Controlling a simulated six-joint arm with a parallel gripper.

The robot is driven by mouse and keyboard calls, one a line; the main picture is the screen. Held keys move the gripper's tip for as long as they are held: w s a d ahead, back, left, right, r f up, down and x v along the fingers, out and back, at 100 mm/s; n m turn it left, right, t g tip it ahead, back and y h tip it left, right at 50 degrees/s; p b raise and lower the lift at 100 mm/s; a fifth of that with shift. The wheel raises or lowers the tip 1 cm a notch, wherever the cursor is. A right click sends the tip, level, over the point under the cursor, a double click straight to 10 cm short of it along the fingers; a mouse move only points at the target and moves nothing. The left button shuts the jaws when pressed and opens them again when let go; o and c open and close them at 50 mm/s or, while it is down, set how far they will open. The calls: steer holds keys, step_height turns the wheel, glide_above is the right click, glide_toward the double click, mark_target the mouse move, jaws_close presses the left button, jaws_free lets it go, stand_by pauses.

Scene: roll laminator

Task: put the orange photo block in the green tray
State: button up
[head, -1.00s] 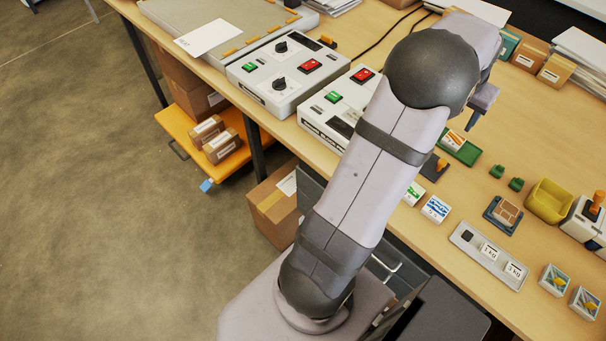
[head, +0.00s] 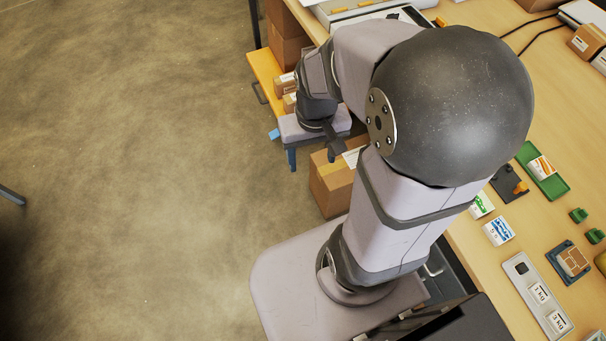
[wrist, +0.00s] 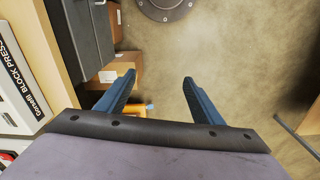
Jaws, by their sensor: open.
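The orange photo block (head: 541,168), white with an orange stripe, sits in the green tray (head: 553,188) on the bench at the right of the head view. Neither the block nor the tray shows in the wrist view.
A green-marked block (head: 481,205) and a blue-marked block (head: 498,231) stand near the bench edge, beside a dark fixture (head: 510,184). A cardboard box (head: 333,188) and an orange cart (head: 263,72) stand below my gripper's side. Open floor (head: 160,180) lies to the left.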

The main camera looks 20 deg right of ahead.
steer(key=shift+n, duration=0.9)
steer(key=s+a, duration=0.1)
steer(key=a, duration=0.1)
steer(key=s+a+f, duration=0.1)
steer(key=s+a, duration=0.1)
steer(key=shift+s, duration=0.15)
